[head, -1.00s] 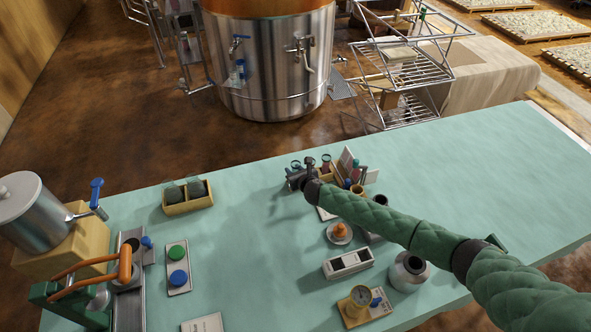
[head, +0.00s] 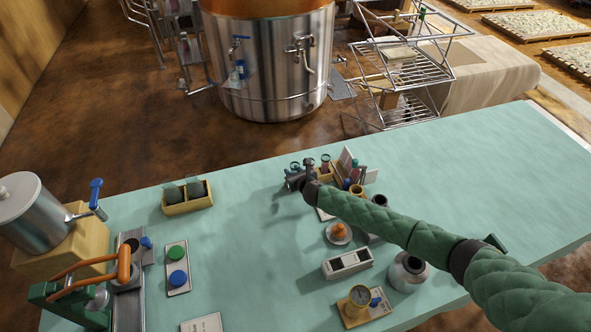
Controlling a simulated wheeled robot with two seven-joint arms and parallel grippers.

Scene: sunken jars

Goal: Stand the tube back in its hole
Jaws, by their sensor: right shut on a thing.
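My right gripper (head: 296,181) is at the left end of a small wooden rack (head: 340,174) on the teal table, shut on a small tube (head: 295,166). Only the tube's dark round top shows above the fingers; its lower part is hidden. The tube looks roughly upright. Another tube with red in it (head: 325,163) stands at the rack, close to the right of the gripper. The rack's holes are mostly hidden by my gripper and wrist, so I cannot tell whether the held tube is in one. My left gripper is not in view.
A pale upright card (head: 346,158) and small jars (head: 357,190) crowd the rack's right side. A saucer with an orange thing (head: 339,233), a white box (head: 348,263) and a metal jar (head: 408,272) stand nearer. A wooden holder (head: 188,204) is left. Table between is clear.

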